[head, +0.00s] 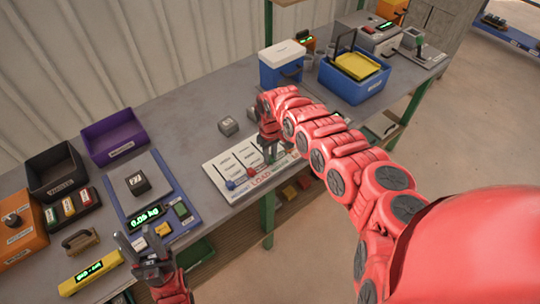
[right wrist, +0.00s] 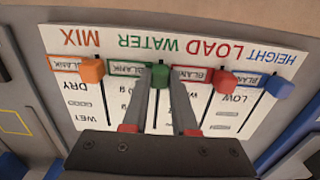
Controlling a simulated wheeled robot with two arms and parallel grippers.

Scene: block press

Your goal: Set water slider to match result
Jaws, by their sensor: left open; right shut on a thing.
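The white slider board (head: 224,166) lies on the bench in the head view; its columns read MIX, WATER, LOAD and HEIGHT. In the right wrist view the lettering is upside down. My right gripper (right wrist: 161,90) is shut on the green water slider knob (right wrist: 160,74), which sits at the BLANK mark. The orange mix knob (right wrist: 92,71), red load knob (right wrist: 224,79) and blue height knob (right wrist: 279,87) stand near their own BLANK marks. Part of the water scale is hidden behind my fingers. My left gripper (head: 152,254) is open and empty at the bench's near left.
A blue scale (head: 183,184) with a dark block (head: 138,184) on it has a green-lit display (head: 147,217). A grey block (head: 228,126) stands behind the board. Purple (head: 115,137) and black bins (head: 56,170) stand at left, a blue crate (head: 352,86) further back.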

